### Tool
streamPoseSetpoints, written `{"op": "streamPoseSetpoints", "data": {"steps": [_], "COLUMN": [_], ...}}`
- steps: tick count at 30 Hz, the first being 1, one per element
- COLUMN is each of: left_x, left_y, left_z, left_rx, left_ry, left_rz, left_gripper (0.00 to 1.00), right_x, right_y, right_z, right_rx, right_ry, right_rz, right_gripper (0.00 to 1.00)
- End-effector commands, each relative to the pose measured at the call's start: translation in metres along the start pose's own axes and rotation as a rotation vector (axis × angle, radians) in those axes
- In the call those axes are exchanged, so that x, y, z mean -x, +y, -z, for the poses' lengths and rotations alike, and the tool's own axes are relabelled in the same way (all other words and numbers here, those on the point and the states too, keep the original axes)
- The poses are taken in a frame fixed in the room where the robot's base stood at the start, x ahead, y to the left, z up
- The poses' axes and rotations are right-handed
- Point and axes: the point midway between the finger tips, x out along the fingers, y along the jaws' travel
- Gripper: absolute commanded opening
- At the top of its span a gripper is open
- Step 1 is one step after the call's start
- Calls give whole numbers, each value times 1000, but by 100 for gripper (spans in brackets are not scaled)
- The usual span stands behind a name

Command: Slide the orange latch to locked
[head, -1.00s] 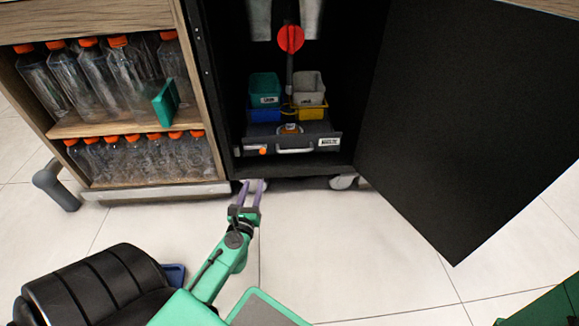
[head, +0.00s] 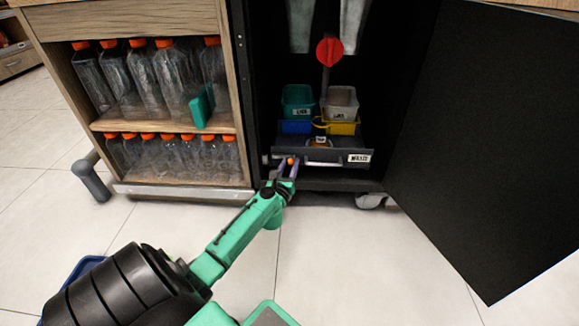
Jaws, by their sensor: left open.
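The orange latch (head: 290,161) is a small round orange knob at the left of the front of a dark drawer (head: 345,152) low in the open black cabinet. In the picture the fingertips lie on either side of the knob. I cannot tell whether they touch it. The latch's track is largely hidden by the fingers. My right gripper is not in view.
The black cabinet door (head: 490,140) stands wide open at the right. Bottles with orange caps (head: 180,75) fill the wooden shelves at the left. Bins (head: 298,100) and a red disc (head: 329,51) are above the drawer.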

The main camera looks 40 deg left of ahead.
Motion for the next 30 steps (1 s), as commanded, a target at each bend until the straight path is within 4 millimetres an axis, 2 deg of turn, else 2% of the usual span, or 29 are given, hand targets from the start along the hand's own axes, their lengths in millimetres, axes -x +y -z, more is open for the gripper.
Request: {"op": "streamPoseSetpoints", "data": {"steps": [1,3,4,30], "left_x": [0,0,0,1], "left_y": [0,0,0,0], "left_z": [0,0,0,0], "left_rx": [0,0,0,0], "left_ry": [0,0,0,1], "left_rz": [0,0,0,0], "left_gripper": [30,3,0,0], "right_x": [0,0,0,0], "right_y": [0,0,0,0], "right_z": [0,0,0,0], "right_rx": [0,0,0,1], "right_ry": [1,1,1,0], "right_rz": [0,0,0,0], "right_gripper": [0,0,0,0]}}
